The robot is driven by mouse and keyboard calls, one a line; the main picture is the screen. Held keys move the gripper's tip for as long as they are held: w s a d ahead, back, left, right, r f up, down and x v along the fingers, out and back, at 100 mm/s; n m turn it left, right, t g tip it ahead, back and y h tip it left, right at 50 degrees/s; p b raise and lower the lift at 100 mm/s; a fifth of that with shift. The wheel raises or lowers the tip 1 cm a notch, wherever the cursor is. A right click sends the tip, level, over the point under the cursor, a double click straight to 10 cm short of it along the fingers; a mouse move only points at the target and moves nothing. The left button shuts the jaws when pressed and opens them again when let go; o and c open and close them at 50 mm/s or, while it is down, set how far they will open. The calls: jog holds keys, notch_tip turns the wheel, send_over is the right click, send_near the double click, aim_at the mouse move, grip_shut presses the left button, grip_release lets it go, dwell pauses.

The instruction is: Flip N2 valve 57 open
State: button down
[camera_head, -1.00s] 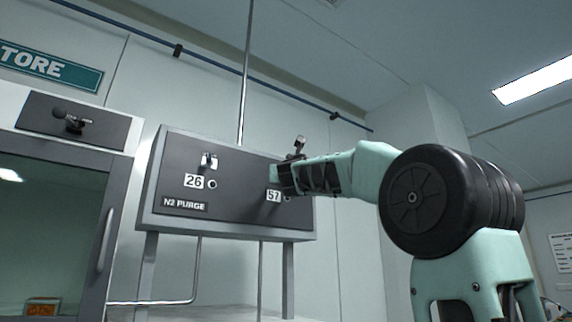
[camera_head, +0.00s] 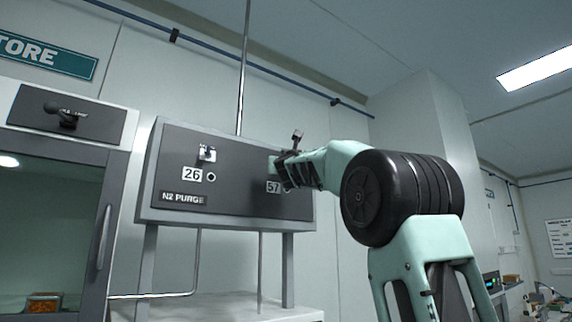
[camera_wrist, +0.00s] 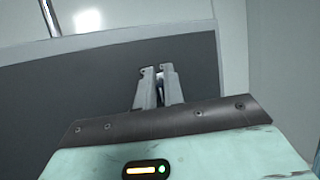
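The grey N2 purge panel (camera_head: 230,205) stands ahead, and its 57 label (camera_head: 273,187) is on the right half. The valve handle above that label is hidden behind my gripper in the head view. My gripper (camera_head: 274,166) is at the panel front, just above the label. In the wrist view its two grey fingers (camera_wrist: 158,74) are close together against the dark panel face (camera_wrist: 90,85). A small pale piece shows between the tips. I cannot tell whether it is the valve handle or whether the fingers press on it.
Valve 26 (camera_head: 207,153) with its label (camera_head: 191,174) is on the panel's left half. A glass-fronted cabinet (camera_head: 50,215) stands at the left. A thin vertical pipe (camera_head: 243,80) rises behind the panel. A wall column (camera_head: 420,110) is behind my arm.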

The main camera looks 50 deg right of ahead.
jog(key=shift+s+d+f+n+t+y+b, duration=0.15)
jog(key=shift+n+t+y+b, duration=0.25)
jog(key=shift+b, duration=0.45)
jog(key=shift+d+n+t+y+b, duration=0.1)
jog(key=shift+n+t+y+b, duration=0.2)
jog(key=shift+t+y+b, duration=0.4)
jog(key=shift+n+y+b, duration=0.3)
jog(key=shift+b, duration=0.3)
jog(key=shift+s+d+n+t+y+b, duration=0.2)
jog(key=shift+n+t+y+b, duration=0.4)
jog(key=shift+t+y+b, duration=0.4)
jog(key=d+n+y+p, duration=0.1)
jog(key=n+y, duration=0.2)
jog(key=y, duration=0.2)
jog(key=n+y+p, duration=0.2)
jog(key=n+y, duration=0.1)
jog(key=y, duration=0.3)
jog(key=d+n+t+y+p, duration=0.1)
jog(key=n+y, duration=0.1)
jog(key=y, duration=0.4)
jog(key=shift+s+d+r+n+p, duration=0.1)
jog(key=shift+d+r+n+p, duration=0.2)
jog(key=shift+n+p, duration=0.1)
